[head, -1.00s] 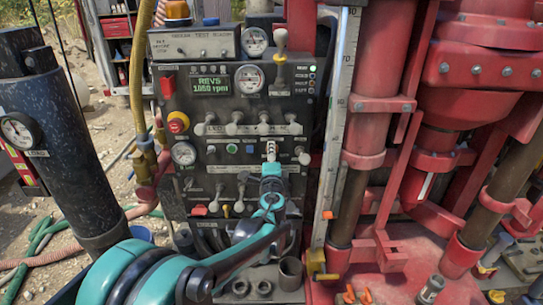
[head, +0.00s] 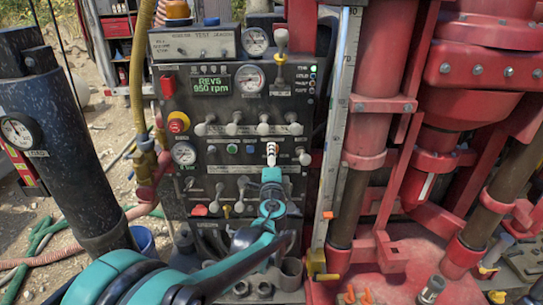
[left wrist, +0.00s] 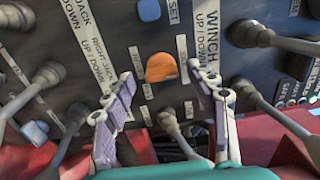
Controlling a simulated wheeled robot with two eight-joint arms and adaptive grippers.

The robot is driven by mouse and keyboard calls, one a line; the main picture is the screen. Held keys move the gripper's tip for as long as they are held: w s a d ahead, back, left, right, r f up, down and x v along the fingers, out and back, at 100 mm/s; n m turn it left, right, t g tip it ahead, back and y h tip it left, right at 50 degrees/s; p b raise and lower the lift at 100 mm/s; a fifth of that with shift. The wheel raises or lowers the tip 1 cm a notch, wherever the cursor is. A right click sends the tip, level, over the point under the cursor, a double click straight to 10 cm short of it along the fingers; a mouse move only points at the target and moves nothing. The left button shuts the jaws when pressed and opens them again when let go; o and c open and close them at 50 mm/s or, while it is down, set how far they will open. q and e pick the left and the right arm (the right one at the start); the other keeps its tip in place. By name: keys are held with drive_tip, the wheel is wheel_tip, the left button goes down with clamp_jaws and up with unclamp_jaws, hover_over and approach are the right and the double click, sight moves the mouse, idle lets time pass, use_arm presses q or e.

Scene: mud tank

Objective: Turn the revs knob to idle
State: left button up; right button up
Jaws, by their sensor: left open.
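The control panel (head: 190,130) stands upright ahead, and its green display (head: 212,85) reads REVS 950 rpm. My left gripper (head: 271,154) is in front of the panel's middle right, below the row of levers. In the left wrist view its two fingers (left wrist: 163,76) are open and spread. An orange knob (left wrist: 160,67) lies between and just beyond the fingertips, with a gap on each side. The small label beside it is too blurred to read, so I cannot be sure it is the revs knob. In the head view my gripper hides this knob.
Several levers crowd the panel, including a grey one (left wrist: 250,34) at right and another (left wrist: 48,75) at left in the wrist view. A small lever (left wrist: 170,120) stands below the orange knob. Red rig columns (head: 366,130) stand right of the panel.

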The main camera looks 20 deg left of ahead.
use_arm(q)
drive_tip(key=v, duration=0.9)
drive_tip(key=shift+s, duration=0.4)
drive_tip(key=shift+d, duration=0.1)
drive_tip(key=s+a+f+n+g+b, duration=0.3)
drive_tip(key=s+a+f+n+b, duration=0.25)
drive_tip(key=f, duration=0.45)
drive_tip(key=s+a+f+n+g+b, duration=0.2)
drive_tip(key=s+f+n+g+b, duration=0.2)
drive_tip(key=s+f+b, duration=0.5)
drive_tip(key=s+d+f+n+g+h+b, duration=0.1)
drive_tip(key=s+d+f+n+h+b, duration=0.1)
drive_tip(key=s+f, duration=0.3)
drive_tip(key=s+d+f+n+g+h+b, duration=0.2)
drive_tip(key=s+d+f, duration=0.3)
drive_tip(key=f, duration=0.5)
drive_tip(key=shift+s+d+n+h, duration=0.25)
drive_tip(key=shift+s+n+h, duration=0.3)
drive_tip(key=shift+s, duration=0.1)
